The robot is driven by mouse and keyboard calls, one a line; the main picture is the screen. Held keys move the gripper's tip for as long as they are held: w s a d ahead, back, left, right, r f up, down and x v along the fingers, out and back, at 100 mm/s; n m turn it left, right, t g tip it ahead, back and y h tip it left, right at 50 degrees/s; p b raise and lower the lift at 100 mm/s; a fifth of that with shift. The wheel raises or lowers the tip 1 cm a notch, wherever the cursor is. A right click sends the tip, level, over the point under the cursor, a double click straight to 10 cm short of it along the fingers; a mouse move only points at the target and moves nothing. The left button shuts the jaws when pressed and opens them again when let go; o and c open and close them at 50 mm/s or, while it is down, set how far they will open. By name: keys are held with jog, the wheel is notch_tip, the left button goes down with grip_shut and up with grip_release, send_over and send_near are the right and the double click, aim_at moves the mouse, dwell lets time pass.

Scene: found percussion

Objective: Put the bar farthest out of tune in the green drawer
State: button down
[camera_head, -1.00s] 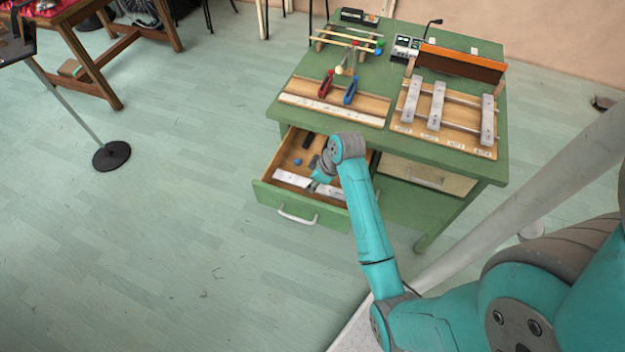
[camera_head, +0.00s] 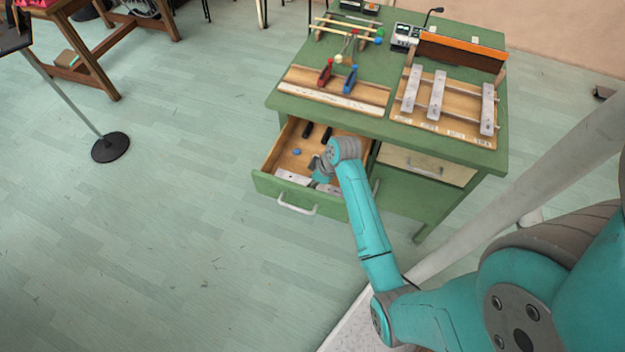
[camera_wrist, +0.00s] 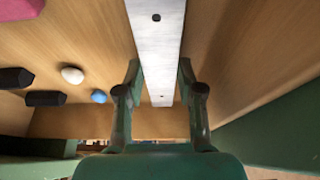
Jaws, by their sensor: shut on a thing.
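The green drawer (camera_head: 270,187) stands open at the front left of the green desk. My gripper (camera_wrist: 159,78) is down inside it, shut on a silver metal bar (camera_wrist: 155,35) with a dark hole near its end. In the head view my wrist hides the middle of the bar; pale metal (camera_head: 292,177) shows left of it, low behind the drawer front. I cannot tell whether the bar touches the drawer floor. Three more silver bars (camera_head: 411,88) (camera_head: 436,94) (camera_head: 487,108) lie on the wooden rails on the desk top, with a wide gap before the rightmost.
The drawer also holds a blue ball (camera_wrist: 98,97), a white oval piece (camera_wrist: 72,75), dark blocks (camera_wrist: 45,98) and a pink block (camera_wrist: 20,8). A wooden board (camera_head: 335,92) with red and blue tools lies above the drawer. A pale closed drawer (camera_head: 427,166) is to the right.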

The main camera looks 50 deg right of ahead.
jog(key=shift+f, duration=0.35)
jog(key=c, duration=0.7)
grip_release()
jog(key=shift+o, duration=0.2)
jog(key=v, duration=1.2)
